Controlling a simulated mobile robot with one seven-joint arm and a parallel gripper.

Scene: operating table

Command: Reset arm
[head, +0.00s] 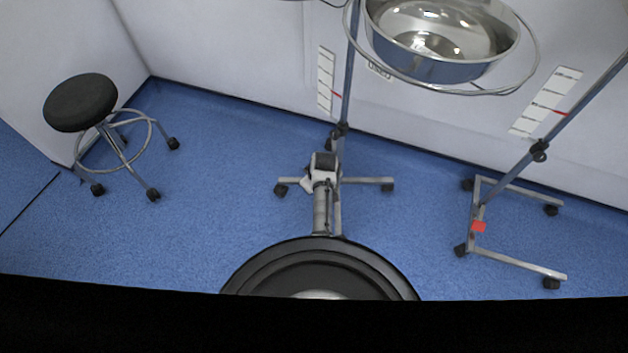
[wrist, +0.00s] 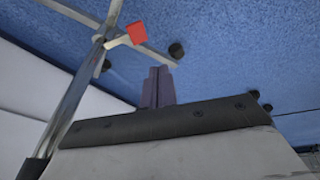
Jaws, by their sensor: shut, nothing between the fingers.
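My gripper (wrist: 160,72) shows in the wrist view as two narrow purple-grey fingers close together. It is shut and holds nothing. The fingers stand out beyond a dark plate with bolts, and blue floor is behind them. In the head view my arm reaches from the bottom centre up to the middle of the picture, low in front of a wheeled stand; the fingers cannot be made out there.
A steel basin (head: 440,45) hangs in a ring on a wheeled stand (head: 366,181). A second wheeled stand (head: 507,253) with a red tag (head: 478,227) is at right; its tag also shows in the wrist view (wrist: 137,32). A black stool (head: 80,102) is at left. Blue floor (head: 215,200) is clear between.

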